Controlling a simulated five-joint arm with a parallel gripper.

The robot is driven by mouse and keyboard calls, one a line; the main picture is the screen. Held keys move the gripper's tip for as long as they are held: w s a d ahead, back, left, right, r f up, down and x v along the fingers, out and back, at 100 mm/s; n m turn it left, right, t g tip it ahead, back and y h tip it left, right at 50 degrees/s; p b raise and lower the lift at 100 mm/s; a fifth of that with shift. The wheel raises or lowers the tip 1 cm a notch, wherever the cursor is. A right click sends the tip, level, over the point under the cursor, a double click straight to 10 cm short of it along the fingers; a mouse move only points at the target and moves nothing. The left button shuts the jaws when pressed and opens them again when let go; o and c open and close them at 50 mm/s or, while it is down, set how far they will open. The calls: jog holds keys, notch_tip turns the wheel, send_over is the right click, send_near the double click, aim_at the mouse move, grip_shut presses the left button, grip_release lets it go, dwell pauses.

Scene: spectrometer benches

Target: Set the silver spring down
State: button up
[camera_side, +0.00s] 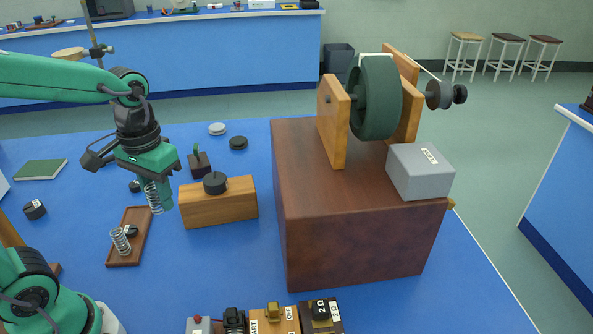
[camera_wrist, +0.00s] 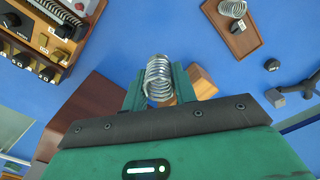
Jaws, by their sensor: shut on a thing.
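A silver spring (camera_side: 155,198) hangs upright below my gripper (camera_side: 157,192) in the side view. My gripper is shut on it, and the spring shows between the two green fingers in the wrist view (camera_wrist: 159,78). The spring is above the blue table, close to the left end of a wooden block; the side view does not clearly show its height. A second silver spring (camera_side: 121,240) stands tilted in a small brown tray (camera_side: 140,227) with a small dark piece. This tray also shows at the top right of the wrist view (camera_wrist: 249,43).
The wooden block (camera_side: 231,205) has a black knob on top. A big brown box (camera_side: 300,240) with a green wheel (camera_side: 375,97) stands to the right. Small dark weights, a green book (camera_side: 41,169) and switch boxes (camera_side: 268,318) lie about. Blue table is free in front of the block.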

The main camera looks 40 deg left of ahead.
notch_tip(320, 180, up, 3)
jog(key=shift+w+r, duration=0.1)
jog(key=shift+r, duration=0.05)
jog(key=w+d+r+m, duration=0.1)
jog(key=w+d, duration=0.3)
jog(key=d, duration=0.3)
jog(key=w+d+r+m, duration=0.1)
jog(key=w+d, duration=0.3)
jog(key=d, duration=0.4)
jog(key=w+d+r+m, duration=0.1)
jog(key=w+d, duration=0.4)
jog(key=d, duration=0.3)
jog(key=shift+d+r+m, duration=0.1)
jog(key=shift+d+m, duration=0.15)
jog(key=shift+m, duration=0.05)
jog(key=s+d+f+m, duration=0.1)
jog(key=s+d+f, duration=0.1)
jog(key=d, duration=0.9)
jog(key=s+d+f+m, duration=0.2)
jog(key=s+d, duration=0.1)
jog(key=d, duration=0.8)
send_over(401, 312)
notch_tip(401, 312, down, 18)
jog(key=shift+r, duration=0.2)
jog(key=shift+f, duration=2)
